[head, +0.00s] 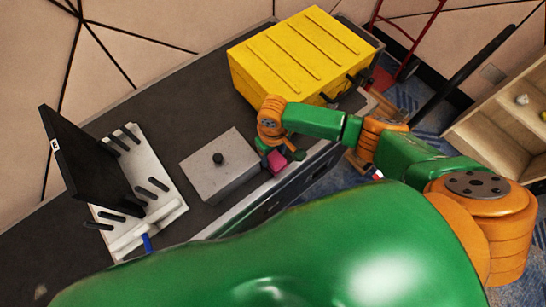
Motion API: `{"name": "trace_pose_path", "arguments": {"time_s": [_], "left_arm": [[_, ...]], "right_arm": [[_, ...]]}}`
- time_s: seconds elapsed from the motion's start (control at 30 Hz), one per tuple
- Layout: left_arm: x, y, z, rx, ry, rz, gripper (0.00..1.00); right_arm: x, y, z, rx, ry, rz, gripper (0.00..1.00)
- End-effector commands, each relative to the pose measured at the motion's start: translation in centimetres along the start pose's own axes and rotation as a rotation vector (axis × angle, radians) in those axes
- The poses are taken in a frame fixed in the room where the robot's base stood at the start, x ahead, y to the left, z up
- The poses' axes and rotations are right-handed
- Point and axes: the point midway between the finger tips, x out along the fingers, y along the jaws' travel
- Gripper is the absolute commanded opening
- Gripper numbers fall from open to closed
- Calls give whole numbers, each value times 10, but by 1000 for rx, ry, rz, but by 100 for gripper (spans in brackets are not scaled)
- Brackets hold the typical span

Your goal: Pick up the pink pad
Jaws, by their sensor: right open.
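The pink pad (277,160) is a small block near the front edge of the dark counter, just right of a grey box. My right gripper (276,153) is over the pad, with its fingers close around or beside it. The jaws are open. The wrist and fingers partly cover the pad, and I cannot tell whether they touch it. My left gripper is not in view.
The grey box (219,168) with a black knob stands left of the pad. A yellow case (300,55) stands behind my right wrist. A white rack (150,190) with black pegs and a dark panel (84,160) are at left. Shelves (505,125) stand at right.

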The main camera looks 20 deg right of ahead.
Motion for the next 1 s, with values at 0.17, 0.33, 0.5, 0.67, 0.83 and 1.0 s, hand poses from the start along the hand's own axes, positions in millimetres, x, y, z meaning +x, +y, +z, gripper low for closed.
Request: {"name": "trace_pose_path", "arguments": {"time_s": [0.17, 0.33, 0.5, 0.67, 0.83, 1.0], "left_arm": [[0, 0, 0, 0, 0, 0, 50], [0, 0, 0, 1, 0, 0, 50], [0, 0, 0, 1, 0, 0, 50], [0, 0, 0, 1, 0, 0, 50], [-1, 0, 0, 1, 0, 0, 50], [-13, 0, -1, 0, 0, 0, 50]], "right_arm": [[0, 0, 0, 0, 1, 0, 64], [0, 0, 0, 0, 1, 0, 21], [0, 0, 0, 0, 1, 0, 0], [-2, 0, 0, 0, 1, 0, 0], [-25, 0, -2, 1, 5, 0, 0], [-69, 19, 23, 1, 3, 2, 0]]}}
